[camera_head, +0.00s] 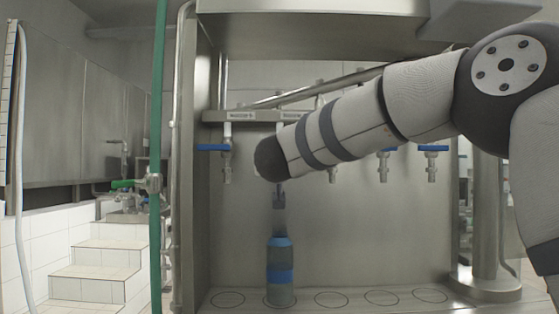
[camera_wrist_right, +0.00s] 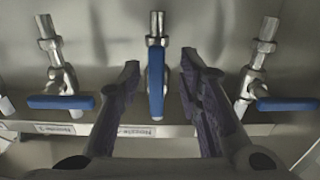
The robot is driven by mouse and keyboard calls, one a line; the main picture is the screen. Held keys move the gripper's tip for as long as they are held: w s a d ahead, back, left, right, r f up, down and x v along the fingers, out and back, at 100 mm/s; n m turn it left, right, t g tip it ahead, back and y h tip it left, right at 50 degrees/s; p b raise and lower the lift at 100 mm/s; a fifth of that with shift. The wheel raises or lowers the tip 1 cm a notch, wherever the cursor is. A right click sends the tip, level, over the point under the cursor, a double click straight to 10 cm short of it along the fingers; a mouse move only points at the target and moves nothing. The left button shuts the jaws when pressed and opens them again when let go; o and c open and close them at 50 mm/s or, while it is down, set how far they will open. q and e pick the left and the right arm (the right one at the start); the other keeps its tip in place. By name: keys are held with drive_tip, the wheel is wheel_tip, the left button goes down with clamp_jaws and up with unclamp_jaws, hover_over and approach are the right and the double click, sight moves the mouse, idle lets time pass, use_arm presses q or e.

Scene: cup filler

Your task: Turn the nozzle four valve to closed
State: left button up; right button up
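Blue-handled valves hang in a row under the steel filler's rail. In the right wrist view the middle valve (camera_wrist_right: 155,80) has its handle in line with its pipe, while the left valve (camera_wrist_right: 60,101) and right valve (camera_wrist_right: 285,104) have handles turned crosswise. My right gripper (camera_wrist_right: 160,72) is open there, one finger on each side of the middle handle, with gaps visible. My left gripper is out of view.
Other valves with crosswise blue handles (camera_head: 213,147), (camera_head: 432,148) flank my arm in the head view. The filler's base (camera_head: 255,299) has ringed spots, bare except under the bottle. A green vertical pipe (camera_head: 159,110) and tiled steps (camera_head: 90,270) are at left.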

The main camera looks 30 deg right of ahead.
drive_tip(key=shift+d+r, duration=0.2)
drive_tip(key=shift+r, duration=0.3)
clamp_jaws()
drive_tip(key=shift+m, duration=0.3)
drive_tip(key=shift+w+a+r+m, duration=0.25)
drive_tip(key=shift+a+r+m, duration=0.15)
drive_tip(key=shift+m, duration=2.45)
drive_tip(key=shift+w+a+r+m, duration=0.25)
drive_tip(key=shift+a+r+m, duration=0.15)
drive_tip(key=shift+m, duration=2.5)
drive_tip(key=shift+w+a+r+m, duration=0.25)
drive_tip(key=shift+a+r+m, duration=0.15)
drive_tip(key=shift+m, duration=2.45)
drive_tip(key=shift+r+m, duration=0.1)
drive_tip(key=shift+m, duration=0.2)
